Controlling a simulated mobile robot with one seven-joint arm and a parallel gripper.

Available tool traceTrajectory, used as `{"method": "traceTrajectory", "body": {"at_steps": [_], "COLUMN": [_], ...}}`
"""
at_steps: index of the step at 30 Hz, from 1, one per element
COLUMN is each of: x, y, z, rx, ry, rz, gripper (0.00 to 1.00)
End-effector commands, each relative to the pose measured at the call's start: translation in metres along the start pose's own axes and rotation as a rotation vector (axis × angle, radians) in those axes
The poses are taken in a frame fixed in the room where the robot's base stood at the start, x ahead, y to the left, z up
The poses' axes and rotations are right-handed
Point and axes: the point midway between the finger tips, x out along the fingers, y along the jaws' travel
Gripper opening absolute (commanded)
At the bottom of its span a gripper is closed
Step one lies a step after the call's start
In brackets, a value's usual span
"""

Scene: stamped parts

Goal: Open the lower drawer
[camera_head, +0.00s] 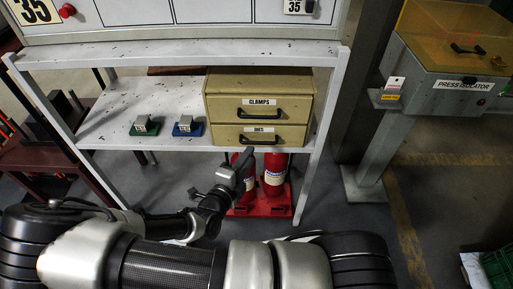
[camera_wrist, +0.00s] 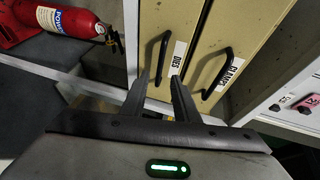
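The tan two-drawer cabinet (camera_head: 208,104) stands on the grey shelf, with an upper drawer labelled CLAMPS (camera_head: 230,98) and a lower drawer labelled DIES (camera_head: 225,137). Both drawers look shut. The lower drawer's black bar handle (camera_head: 260,140) also shows in the wrist view (camera_wrist: 165,42). My gripper (camera_head: 244,160) is just in front of and below the lower drawer. In the wrist view my gripper (camera_wrist: 161,74) is open, with its two fingers apart on either side of the near part of that handle. I cannot tell whether they touch it.
Two small blocks on a green base (camera_head: 143,129) and a blue base (camera_head: 186,128) sit left of the cabinet. Red fire extinguishers (camera_head: 273,175) stand below the shelf. A press isolator box (camera_head: 450,60) is at the right, with open floor before it.

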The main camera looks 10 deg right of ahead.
Motion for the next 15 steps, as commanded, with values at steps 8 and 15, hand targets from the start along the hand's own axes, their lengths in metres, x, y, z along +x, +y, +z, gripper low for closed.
{"method": "traceTrajectory", "body": {"at_steps": [8,15], "x": [0.052,0.069], "y": [0.001,0.0], "z": [-0.001,0.0], "rx": [0.002,0.002], "ry": [0.002,0.001], "rz": [-0.002,0.0], "gripper": [0.28,0.28]}}
